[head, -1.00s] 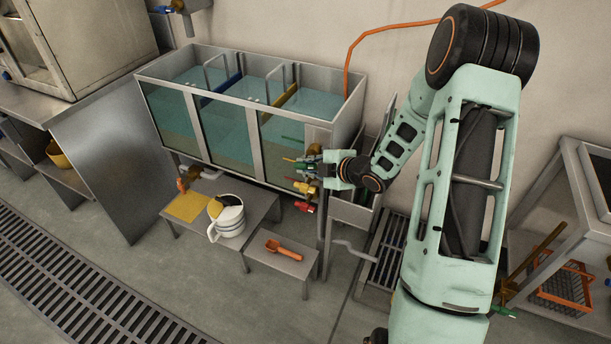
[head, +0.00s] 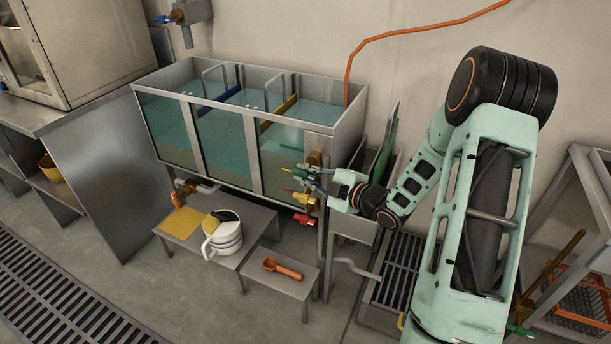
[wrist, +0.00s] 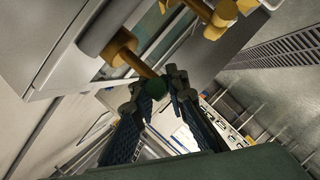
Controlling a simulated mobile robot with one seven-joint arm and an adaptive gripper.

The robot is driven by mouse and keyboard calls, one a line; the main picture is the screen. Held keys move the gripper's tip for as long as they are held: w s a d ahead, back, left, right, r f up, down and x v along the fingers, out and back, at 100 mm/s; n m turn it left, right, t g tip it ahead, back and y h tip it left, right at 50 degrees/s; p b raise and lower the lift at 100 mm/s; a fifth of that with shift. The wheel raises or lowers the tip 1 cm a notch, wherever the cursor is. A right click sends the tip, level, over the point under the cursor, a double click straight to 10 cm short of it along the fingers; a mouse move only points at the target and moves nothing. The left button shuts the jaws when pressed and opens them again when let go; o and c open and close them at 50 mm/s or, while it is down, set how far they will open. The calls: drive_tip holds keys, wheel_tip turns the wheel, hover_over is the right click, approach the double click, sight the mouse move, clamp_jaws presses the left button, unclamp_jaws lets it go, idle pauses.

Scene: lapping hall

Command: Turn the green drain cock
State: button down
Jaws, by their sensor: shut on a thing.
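The green drain cock (head: 300,168) is the uppermost of the coloured cocks at the right front corner of the water tank (head: 235,115). My gripper (head: 318,181) is at its handle, reaching in from the right. In the wrist view, the round green end of the cock's handle (wrist: 155,87) sits between the two fingers of my gripper (wrist: 153,92), which are shut on it. A brass-coloured stem runs from the handle to the valve body (wrist: 120,48). The exact contact of the fingertips is partly hidden.
A yellow cock (head: 294,194) and a red cock (head: 304,220) sit close below. A low bench (head: 262,225) holds a white jug (head: 223,240), and a lower stand (head: 262,292) holds an orange scoop (head: 282,268).

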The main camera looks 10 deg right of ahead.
drive_tip(key=c, duration=1.9)
unclamp_jaws()
drive_tip(key=v, duration=1.2)
